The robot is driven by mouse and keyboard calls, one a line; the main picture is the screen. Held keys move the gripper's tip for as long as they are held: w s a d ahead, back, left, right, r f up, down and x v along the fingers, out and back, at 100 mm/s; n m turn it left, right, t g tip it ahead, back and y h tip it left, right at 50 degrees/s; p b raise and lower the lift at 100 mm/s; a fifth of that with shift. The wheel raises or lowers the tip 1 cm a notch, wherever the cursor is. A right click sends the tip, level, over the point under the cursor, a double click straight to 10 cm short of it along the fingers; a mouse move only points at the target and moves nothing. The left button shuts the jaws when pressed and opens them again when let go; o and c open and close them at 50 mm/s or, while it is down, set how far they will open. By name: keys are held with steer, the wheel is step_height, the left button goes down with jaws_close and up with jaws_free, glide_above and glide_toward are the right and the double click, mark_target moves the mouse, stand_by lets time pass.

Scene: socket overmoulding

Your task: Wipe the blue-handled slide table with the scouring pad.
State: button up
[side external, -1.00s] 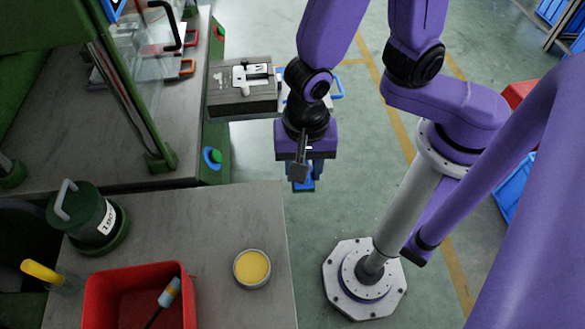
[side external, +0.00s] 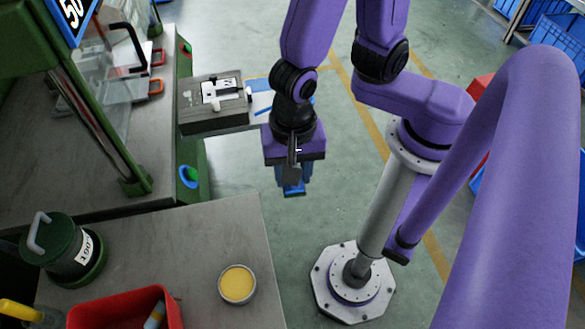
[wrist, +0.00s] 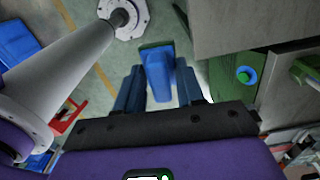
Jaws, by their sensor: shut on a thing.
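My gripper (side external: 293,186) points down over open floor, to the right of the bench corner. It is shut on the blue body of the scouring pad (side external: 294,190). In the wrist view the pad (wrist: 160,75) sits between the two fingers, with a green face at its far end. The blue-handled slide table (side external: 260,104) is a pale plate beside the grey block, behind my gripper in the side view. My arm hides part of it and most of its blue handle. The pad is apart from the slide table.
A grey block (side external: 200,118) with a white mould piece adjoins the slide table. On the front bench (side external: 205,235) stand a round yellow tin (side external: 237,284), a red bin (side external: 120,312) and a green weight (side external: 70,250). A green-framed machine is at left. Floor around the gripper is clear.

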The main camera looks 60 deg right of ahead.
steer(key=w+a+r, duration=0.1)
steer(key=w+a, duration=0.2)
steer(key=w, duration=1.7)
steer(key=w+d, duration=1.3)
steer(key=w, duration=0.5)
steer(key=shift+s+a+f, duration=0.1)
steer(key=shift+f, duration=1.4)
steer(key=shift+s+f, duration=0.1)
steer(key=shift+f, duration=1.4)
steer(key=shift+w+d+f, duration=0.15)
steer(key=shift+f, duration=0.2)
steer(key=shift+w+d+f, duration=0.15)
steer(key=shift+f, duration=0.2)
steer(key=shift+c, duration=0.4)
steer(key=shift+w+d, duration=2.35)
steer(key=shift+d, duration=0.05)
steer(key=shift+s+a, duration=2.7)
steer(key=shift+a, duration=0.1)
step_height(320, 180, up, 8)
